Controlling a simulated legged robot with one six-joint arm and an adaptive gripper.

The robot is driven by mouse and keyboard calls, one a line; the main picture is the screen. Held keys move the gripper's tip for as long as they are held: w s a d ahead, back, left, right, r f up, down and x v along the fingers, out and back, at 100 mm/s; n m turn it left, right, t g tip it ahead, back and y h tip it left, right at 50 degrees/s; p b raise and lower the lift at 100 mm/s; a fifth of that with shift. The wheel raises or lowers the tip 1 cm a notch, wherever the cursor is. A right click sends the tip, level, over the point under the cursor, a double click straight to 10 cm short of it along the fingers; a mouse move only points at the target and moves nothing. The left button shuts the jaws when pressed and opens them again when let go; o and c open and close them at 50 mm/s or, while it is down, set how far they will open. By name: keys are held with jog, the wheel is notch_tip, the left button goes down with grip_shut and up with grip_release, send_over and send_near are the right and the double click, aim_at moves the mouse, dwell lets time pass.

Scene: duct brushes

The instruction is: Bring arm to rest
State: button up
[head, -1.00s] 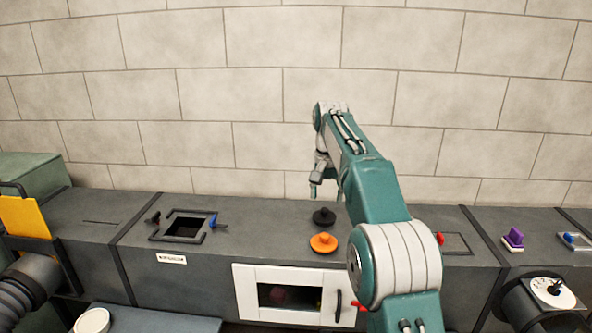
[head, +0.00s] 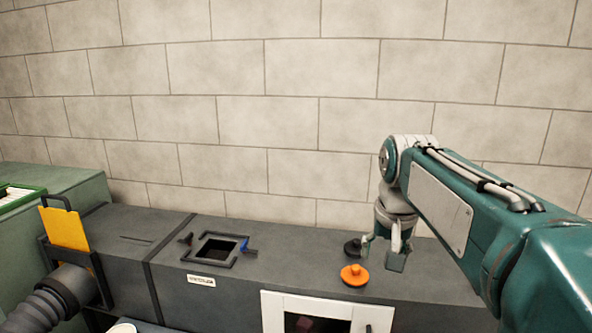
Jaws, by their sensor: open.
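My teal arm reaches in from the right in the head view. My gripper (head: 384,254) hangs from its wrist, pointing down, open, with nothing visible between the fingers. It appears just right of an orange knob-like piece (head: 354,275) and a black one (head: 353,247), both on top of the grey duct (head: 300,255). The gripper's height above the duct is hard to tell.
A square opening (head: 215,249) with a dark frame and blue and black latches is in the duct top. A white-framed window (head: 280,312) is in the front. A yellow plate (head: 65,229) stands at left, near a green-grey box (head: 75,188). A block wall stands behind.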

jog(key=s+f+n+t, duration=0.1)
jog(key=s+f, duration=0.4)
jog(key=s, duration=0.5)
jog(key=s+f+n+t, duration=0.1)
jog(key=s+f, duration=0.5)
jog(key=s, duration=0.4)
jog(key=shift+t, duration=0.3)
jog(key=shift+r, duration=0.1)
jog(key=shift+c, duration=1.2)
